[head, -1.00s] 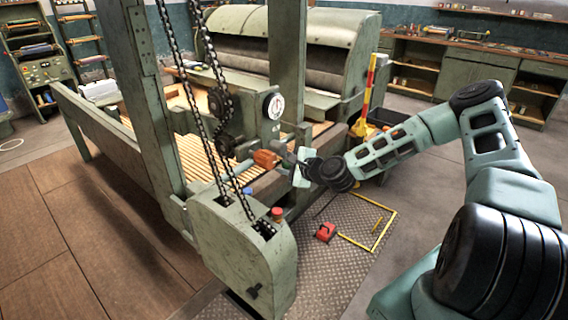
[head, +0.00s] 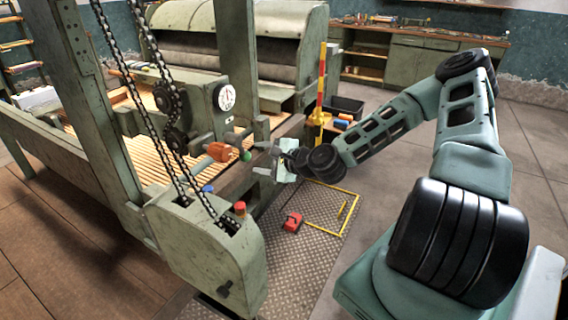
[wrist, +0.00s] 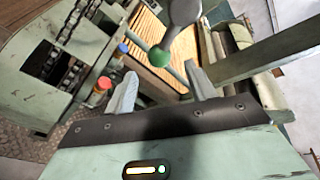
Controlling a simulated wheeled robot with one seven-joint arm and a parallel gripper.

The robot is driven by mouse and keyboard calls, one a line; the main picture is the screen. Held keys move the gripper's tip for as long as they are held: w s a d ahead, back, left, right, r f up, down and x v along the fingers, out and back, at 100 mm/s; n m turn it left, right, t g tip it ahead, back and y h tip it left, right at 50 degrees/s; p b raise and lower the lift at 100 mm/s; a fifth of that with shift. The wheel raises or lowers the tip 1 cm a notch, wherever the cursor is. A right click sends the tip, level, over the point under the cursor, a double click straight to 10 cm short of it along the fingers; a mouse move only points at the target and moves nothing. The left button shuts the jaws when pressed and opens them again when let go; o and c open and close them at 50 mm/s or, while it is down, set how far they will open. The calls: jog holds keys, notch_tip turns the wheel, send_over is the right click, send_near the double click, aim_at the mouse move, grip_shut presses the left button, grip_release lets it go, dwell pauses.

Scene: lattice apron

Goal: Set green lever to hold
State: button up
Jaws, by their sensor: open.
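The green lever is a grey arm with a green round knob (head: 246,155), on the machine beside an orange handle (head: 218,151). In the wrist view the green knob (wrist: 158,58) shows at the upper middle, its grey arm rising to the top edge. My gripper (head: 264,160) is just right of the knob in the head view. In the wrist view my gripper (wrist: 161,72) has its two fingers spread apart, with the knob seen beyond and between them. The gripper holds nothing and looks apart from the knob. No hold marking is readable.
A green housing (head: 208,250) with chains, a red button (head: 239,208) and a blue knob (head: 208,189) stands lower left. A green post (head: 236,60) rises behind the lever. Floor at right is open.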

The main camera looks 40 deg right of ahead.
jog(key=p+v, duration=0.4)
jog(key=v, duration=0.4)
jog(key=shift+s+p, duration=0.15)
jog(key=shift+p, duration=0.25)
